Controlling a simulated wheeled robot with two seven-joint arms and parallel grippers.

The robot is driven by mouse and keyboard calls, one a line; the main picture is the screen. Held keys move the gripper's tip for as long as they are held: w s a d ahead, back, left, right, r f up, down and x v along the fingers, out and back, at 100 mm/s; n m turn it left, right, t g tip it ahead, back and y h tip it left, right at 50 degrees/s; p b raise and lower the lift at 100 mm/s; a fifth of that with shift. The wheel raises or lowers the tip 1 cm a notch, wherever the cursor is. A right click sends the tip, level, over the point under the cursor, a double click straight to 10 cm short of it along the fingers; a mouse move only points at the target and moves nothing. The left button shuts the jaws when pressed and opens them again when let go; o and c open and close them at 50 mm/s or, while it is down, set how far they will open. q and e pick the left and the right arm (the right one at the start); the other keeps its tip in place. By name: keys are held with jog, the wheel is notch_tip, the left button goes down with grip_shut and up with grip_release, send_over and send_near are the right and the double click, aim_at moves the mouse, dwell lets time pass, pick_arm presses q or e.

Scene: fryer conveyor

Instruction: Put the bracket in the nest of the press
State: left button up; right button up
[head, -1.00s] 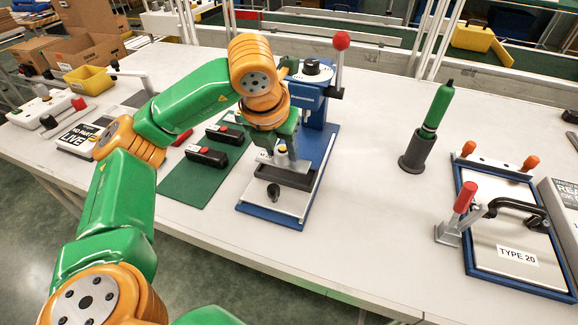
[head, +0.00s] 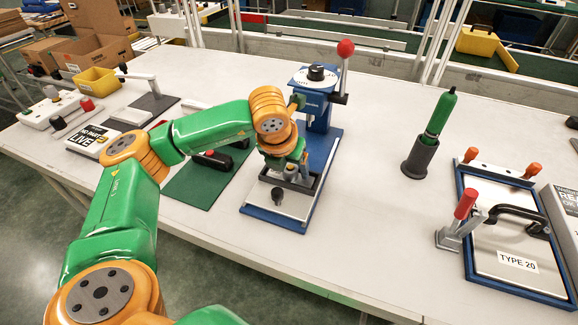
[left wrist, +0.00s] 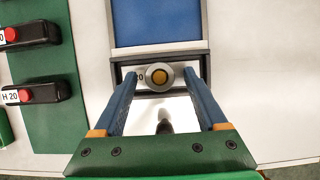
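The blue press (head: 316,103) stands mid-table, with a dark-rimmed nest (head: 318,184) on the plate at its front. In the left wrist view the nest (left wrist: 117,73) holds a pale part with a round silver boss and a yellow centre (left wrist: 159,76). This looks like the bracket, lying inside the dark rim; a label ending in 0 shows beside the boss. My left gripper (left wrist: 158,78) is low over the nest, its blue fingers apart on either side of the boss with gaps visible. In the head view the left gripper (head: 297,172) partly hides the nest. My right gripper is not in view.
A green mat (head: 195,186) with black, red-topped blocks (left wrist: 30,92) lies left of the press. The red-ball lever (head: 345,50) rises at the press's right. A green tool in a dark holder (head: 420,158) and a TYPE 20 fixture (head: 510,235) stand further right.

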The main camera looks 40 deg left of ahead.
pick_arm(q)
jog(key=shift+r+p, duration=0.35)
jog(key=shift+r, duration=0.05)
jog(key=shift+s+d+r+b, duration=0.1)
jog(key=shift+s+r+b, duration=0.05)
jog(key=shift+r+b, duration=0.2)
jog(key=v, duration=1.1)
jog(key=shift+s+f, duration=0.1)
jog(key=shift+s, duration=0.05)
